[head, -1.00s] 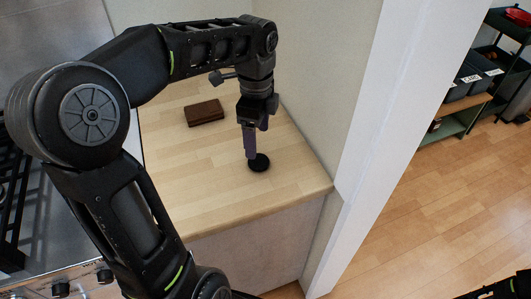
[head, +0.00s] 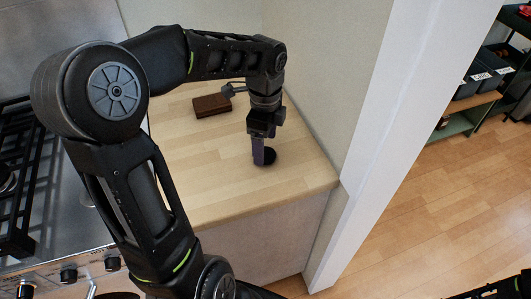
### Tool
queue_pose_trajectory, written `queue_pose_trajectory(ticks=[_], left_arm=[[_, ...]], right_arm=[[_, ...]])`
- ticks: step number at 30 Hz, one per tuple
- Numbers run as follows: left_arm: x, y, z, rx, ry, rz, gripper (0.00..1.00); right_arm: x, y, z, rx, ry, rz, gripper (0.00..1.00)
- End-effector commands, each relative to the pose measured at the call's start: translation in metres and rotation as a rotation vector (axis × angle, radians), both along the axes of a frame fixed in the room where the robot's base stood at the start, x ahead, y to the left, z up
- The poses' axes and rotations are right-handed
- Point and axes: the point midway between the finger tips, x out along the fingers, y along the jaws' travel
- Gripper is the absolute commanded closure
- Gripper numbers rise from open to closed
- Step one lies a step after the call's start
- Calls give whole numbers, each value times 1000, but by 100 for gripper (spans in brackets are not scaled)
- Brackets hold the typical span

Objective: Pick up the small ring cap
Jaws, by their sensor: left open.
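The small ring cap (head: 268,157) is a black round piece lying on the wooden counter (head: 190,155), near its right end. My left gripper (head: 260,161) points down at the cap, with its purple-grey fingers covering the cap's left part. The gripper is open. The fingertips are at or just above the cap, and I cannot tell whether they touch it. My right gripper is not in view; only a dark part of my right arm shows at the lower right corner.
A dark brown block (head: 212,104) lies on the counter behind and left of the gripper. A wall (head: 315,75) closes the counter's back and right. The gas cooktop (head: 30,190) is at the left. The counter's front edge is clear.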

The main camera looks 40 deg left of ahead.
Motion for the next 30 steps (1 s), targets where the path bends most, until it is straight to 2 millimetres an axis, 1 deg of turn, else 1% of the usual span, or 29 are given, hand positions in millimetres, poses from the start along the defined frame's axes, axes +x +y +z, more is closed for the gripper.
queue_pose_trajectory(ticks=[1,3,6,24,26,30], left_arm=[[-1,-1,-7,-3,6,-1,25],[-1,-1,-18,-2,5,1,25],[-1,-1,-27,-3,2,0,25],[0,-1,-28,-3,-1,0,25],[0,-1,-28,-3,-1,0,28],[0,-1,-28,-3,-1,0,40]], right_arm=[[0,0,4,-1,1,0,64],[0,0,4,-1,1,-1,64],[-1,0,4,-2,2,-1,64],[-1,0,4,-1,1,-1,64],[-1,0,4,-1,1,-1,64],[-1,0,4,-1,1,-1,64]])
